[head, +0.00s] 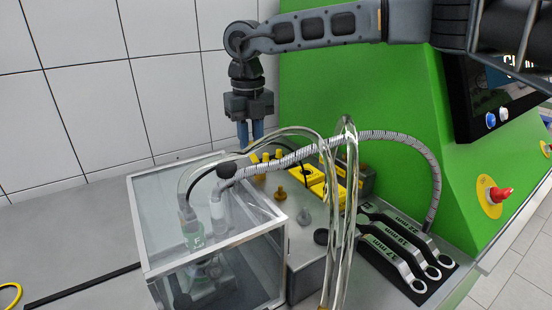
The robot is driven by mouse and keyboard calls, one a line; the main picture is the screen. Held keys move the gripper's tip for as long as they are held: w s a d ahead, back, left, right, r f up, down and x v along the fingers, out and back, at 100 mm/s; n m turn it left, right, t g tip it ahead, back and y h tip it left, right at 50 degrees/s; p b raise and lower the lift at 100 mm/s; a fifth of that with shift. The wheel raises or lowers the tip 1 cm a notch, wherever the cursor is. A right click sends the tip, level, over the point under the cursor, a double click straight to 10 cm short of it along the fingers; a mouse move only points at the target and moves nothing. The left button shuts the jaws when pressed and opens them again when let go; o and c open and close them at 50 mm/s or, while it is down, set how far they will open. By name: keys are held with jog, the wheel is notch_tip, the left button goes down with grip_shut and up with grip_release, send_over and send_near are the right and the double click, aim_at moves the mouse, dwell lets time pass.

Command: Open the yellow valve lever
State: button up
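Several yellow parts sit on the bench behind the clear box: small upright yellow pieces (266,157) and larger yellow blocks (305,177). I cannot tell for sure which is the valve lever or how it is turned. My gripper (250,136) points down above and slightly left of the small yellow pieces, apart from them. Its two blue fingers stand a little apart with nothing seen between them. A braided hose and clear tubing partly hide the yellow parts.
A clear box (160,215) stands in front left. A braided hose (390,137) and clear tubes (348,160) arch over the bench. Wrenches (400,262) lie at right, before a green housing (340,95). A red button (500,194) is at far right. The air left of my gripper is free.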

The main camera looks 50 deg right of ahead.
jog(key=shift+w+a, duration=0.1)
jog(key=shift+a, duration=0.75)
jog(key=o, duration=1.3)
jog(key=shift+o, duration=0.2)
jog(key=shift+r, duration=0.1)
jog(key=shift+d+r+p, duration=0.1)
jog(key=shift+r+p, duration=1.2)
jog(key=shift+r, duration=1.6)
